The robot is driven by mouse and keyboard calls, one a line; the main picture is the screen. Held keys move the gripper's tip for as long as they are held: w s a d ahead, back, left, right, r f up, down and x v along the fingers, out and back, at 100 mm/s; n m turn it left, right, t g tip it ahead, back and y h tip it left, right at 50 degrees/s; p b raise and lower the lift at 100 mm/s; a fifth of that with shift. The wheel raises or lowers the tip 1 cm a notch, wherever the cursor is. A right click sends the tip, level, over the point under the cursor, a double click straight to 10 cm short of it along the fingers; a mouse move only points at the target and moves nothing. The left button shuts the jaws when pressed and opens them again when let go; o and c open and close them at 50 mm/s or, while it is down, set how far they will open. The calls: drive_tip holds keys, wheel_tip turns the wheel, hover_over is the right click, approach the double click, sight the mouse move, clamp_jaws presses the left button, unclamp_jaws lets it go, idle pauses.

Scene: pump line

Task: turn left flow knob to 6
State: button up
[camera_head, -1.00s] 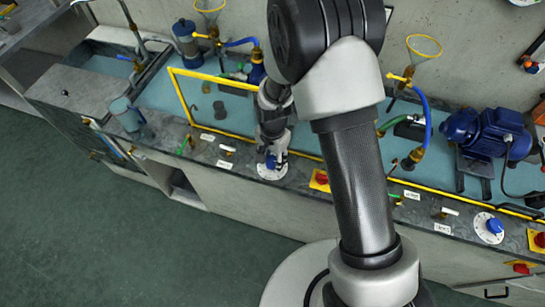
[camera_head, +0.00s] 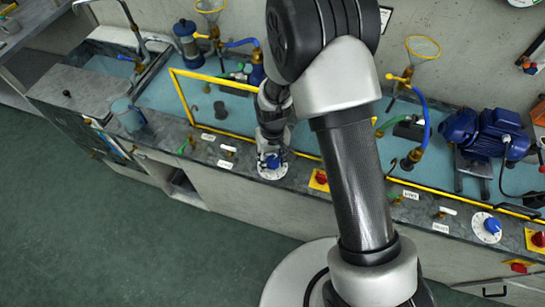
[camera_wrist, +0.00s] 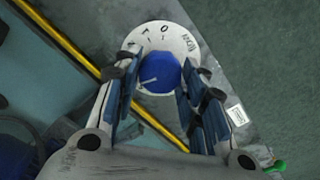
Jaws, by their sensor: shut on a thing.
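The left flow knob (camera_head: 272,161) is blue and sits at the middle of a round white dial (camera_head: 268,174) on the front of the bench. In the wrist view the blue knob (camera_wrist: 160,73) lies between the fingers of my gripper (camera_wrist: 157,92), which is shut on it. A pale pointer line on the knob points to the lower left of that picture. The dial (camera_wrist: 175,38) shows a few marks along its top, including a 0; the marks near the pointer are hidden or too small to read. My gripper (camera_head: 271,150) comes down from above in the head view.
A second blue knob (camera_head: 493,225) on a white dial is at the far right. A red knob (camera_head: 320,177) on a yellow plate stands right of the left dial. A yellow rail (camera_head: 215,76) runs behind. The floor in front is clear.

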sight(272, 161)
drive_tip(key=n, duration=1.2)
drive_tip(key=shift+n, duration=0.3)
idle(0.4)
drive_tip(key=o, duration=1.1)
drive_tip(key=shift+c, duration=0.2)
wheel_tip(272, 161, up, 12)
